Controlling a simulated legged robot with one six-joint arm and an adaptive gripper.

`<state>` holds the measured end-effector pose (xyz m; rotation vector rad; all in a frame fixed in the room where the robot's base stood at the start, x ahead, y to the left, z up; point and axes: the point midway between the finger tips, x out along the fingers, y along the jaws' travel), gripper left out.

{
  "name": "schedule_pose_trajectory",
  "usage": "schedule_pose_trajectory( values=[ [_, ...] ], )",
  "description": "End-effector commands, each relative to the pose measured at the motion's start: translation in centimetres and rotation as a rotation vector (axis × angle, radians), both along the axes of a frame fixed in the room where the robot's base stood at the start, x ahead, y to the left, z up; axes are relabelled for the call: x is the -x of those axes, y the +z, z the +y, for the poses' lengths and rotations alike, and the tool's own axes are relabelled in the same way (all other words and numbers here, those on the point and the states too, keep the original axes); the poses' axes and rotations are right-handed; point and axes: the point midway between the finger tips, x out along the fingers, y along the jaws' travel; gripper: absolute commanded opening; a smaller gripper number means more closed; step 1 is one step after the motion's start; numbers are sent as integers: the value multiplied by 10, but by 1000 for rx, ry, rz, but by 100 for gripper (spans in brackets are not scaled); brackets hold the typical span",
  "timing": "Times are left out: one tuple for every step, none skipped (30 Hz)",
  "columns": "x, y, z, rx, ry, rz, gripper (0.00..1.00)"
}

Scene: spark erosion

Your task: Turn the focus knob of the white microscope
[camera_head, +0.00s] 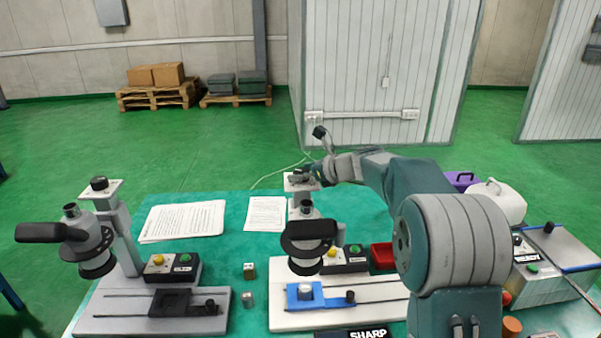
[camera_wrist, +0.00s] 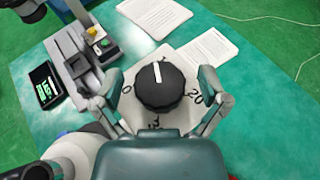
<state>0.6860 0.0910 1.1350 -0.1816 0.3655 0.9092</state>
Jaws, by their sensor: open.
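The white microscope (camera_head: 290,321) stands right of the middle of the table, with a black eyepiece head and a blue stage clamp (camera_head: 304,297). Its black focus knob (camera_wrist: 159,86) shows from above in the wrist view, on a white plate with dial marks including "20". The knob's white pointer line points up in the picture. My gripper (camera_wrist: 158,98) is open, with one finger on each side of the knob and visible gaps between. In the head view my gripper (camera_head: 303,178) is at the top of the column and mostly hides the knob.
A similar grey microscope (camera_head: 150,325) with a black top knob stands at the left. Paper sheets (camera_head: 184,220) lie behind. A control box (camera_head: 345,262), red tray (camera_head: 383,255) and small blocks (camera_head: 249,271) lie around. A white container (camera_head: 497,202) stands at the right.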

Motion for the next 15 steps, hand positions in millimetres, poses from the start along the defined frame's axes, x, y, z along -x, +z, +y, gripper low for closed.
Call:
schedule_pose_trajectory(
  values=[
    [0,0,0,0,0,0,93],
    [0,0,0,0,0,0,93],
    [0,0,0,0,0,0,93],
    [0,0,0,0,0,0,93],
    [0,0,0,0,0,0,93],
    [0,0,0,0,0,0,89],
    [0,0,0,0,0,0,76],
    [0,0,0,0,0,0,62],
    [0,0,0,0,0,0,44],
    [0,0,0,0,0,0,31],
    [0,0,0,-1,0,1,18],
    [0,0,0,-1,0,1,11],
    [0,0,0,-1,0,1,11],
    [0,0,0,-1,0,1,11],
    [-1,-1,0,-1,0,1,10]
  ],
)
